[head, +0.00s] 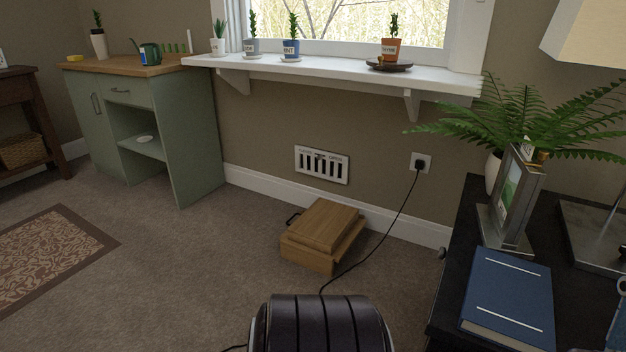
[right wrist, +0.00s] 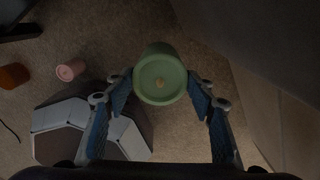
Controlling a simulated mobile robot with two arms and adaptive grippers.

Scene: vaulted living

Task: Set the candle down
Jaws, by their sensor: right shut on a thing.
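A green candle (right wrist: 160,76) with a pale spot in the middle of its top is in the right wrist view. My right gripper (right wrist: 160,92) has its blue-padded fingers on either side of it and is shut on it. The carpet shows below; I cannot tell the candle's height above it. Neither gripper shows in the head view, and my left gripper is in no view.
A pink cylinder (right wrist: 70,70) and an orange thing (right wrist: 13,76) lie below at left. A wooden box (head: 322,232) sits on the carpet by the wall. A dark side table (head: 456,285) at right holds a blue book (head: 508,290), photo frame and lamp. Potted plants line the white shelf (head: 340,68).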

